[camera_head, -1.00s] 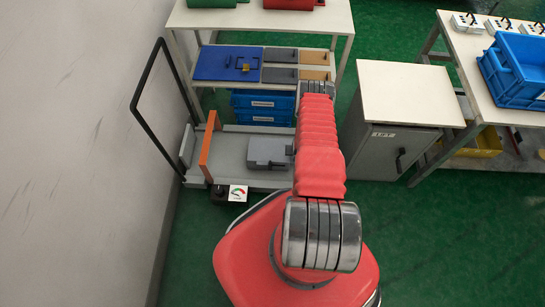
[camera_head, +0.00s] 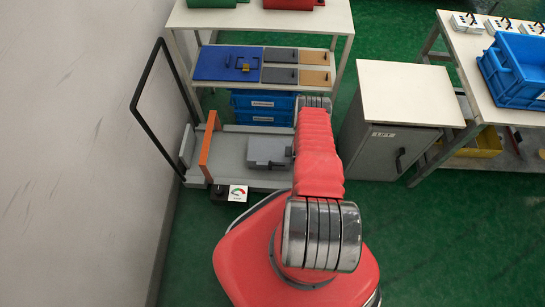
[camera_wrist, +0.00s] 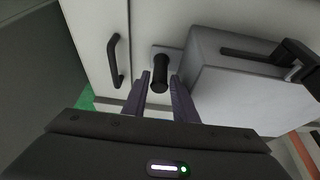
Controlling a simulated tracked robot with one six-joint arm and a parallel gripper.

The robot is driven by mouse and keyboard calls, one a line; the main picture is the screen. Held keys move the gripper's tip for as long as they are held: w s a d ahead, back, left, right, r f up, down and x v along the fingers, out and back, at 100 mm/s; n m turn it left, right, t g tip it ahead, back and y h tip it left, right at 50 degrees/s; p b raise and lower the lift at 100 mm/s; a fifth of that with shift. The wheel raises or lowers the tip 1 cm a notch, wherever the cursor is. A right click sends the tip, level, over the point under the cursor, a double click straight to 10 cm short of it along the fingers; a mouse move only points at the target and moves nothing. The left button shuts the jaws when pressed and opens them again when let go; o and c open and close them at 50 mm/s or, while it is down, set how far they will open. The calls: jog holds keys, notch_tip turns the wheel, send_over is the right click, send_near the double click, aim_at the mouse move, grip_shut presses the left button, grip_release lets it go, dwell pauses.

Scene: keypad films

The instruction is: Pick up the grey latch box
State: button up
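The grey latch box (camera_head: 268,151) lies on the low grey platform of the trolley, left of my arm in the head view. In the wrist view a grey box (camera_wrist: 240,90) with a black latch bar on top fills the right side. A short black knob (camera_wrist: 160,74) on a small grey plate stands beside it. My gripper (camera_wrist: 160,78) is open, with one dark fingertip on each side of the knob. Gaps show between the fingers and the knob, and I cannot tell the depth. My arm hides the gripper in the head view.
An orange upright board (camera_head: 207,147) stands left of the box. Blue bins (camera_head: 262,107) sit behind it under a shelf. A grey cabinet (camera_head: 385,150) stands right of my arm. A pale panel with a black handle (camera_wrist: 114,61) shows at left in the wrist view.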

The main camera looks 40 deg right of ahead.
jog(key=shift+c, duration=0.4)
grip_shut()
jog(key=shift+r, duration=0.15)
notch_tip(320, 180, up, 10)
dwell(0.8)
dwell(0.5)
